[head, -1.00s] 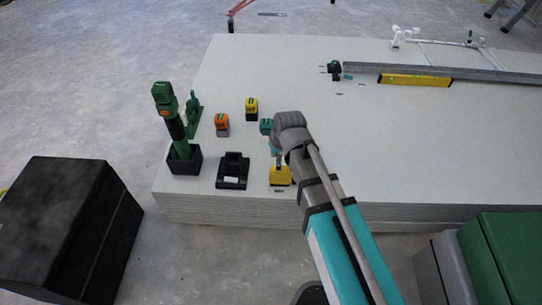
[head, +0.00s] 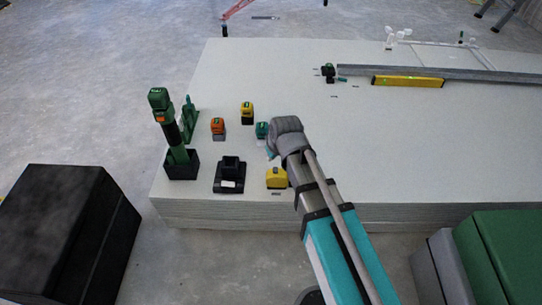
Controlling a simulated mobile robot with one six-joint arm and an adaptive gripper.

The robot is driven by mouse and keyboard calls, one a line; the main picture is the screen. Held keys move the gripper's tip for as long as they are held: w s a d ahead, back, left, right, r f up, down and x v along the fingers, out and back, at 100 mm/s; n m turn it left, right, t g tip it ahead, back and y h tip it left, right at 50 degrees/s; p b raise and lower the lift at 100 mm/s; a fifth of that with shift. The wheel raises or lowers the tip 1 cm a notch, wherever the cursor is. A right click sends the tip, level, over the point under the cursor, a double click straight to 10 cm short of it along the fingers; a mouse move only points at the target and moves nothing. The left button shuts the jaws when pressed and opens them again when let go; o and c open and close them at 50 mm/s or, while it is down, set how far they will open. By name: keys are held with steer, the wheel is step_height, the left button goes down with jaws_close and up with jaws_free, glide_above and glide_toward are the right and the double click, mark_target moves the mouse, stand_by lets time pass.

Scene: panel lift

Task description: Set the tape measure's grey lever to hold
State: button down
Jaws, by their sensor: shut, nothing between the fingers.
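A small yellow thing that looks like the tape measure (head: 277,178) sits near the front edge of the pale panel stack (head: 400,150). Its grey lever is too small to make out. My gripper (head: 270,154) is shut and empty, just behind and above the yellow thing, with a gap between them in the picture. My wrist hides part of the panel there. A teal block (head: 262,130) stands just left of my wrist.
An orange block (head: 218,127), a yellow block (head: 247,113), a black dock (head: 230,175) and a green tool (head: 175,135) in a black holder stand to the left. A yellow level (head: 408,81) lies farther back. The panel's middle is clear.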

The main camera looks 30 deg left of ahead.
steer(key=shift+r, duration=0.35)
stand_by(0.3)
steer(key=s+d+r+p, duration=0.2)
steer(key=s+r+p, duration=0.2)
steer(key=r+p, duration=0.4)
steer(key=shift+s+d, duration=0.2)
stand_by(0.5)
steer(key=shift+w, duration=0.1)
stand_by(0.5)
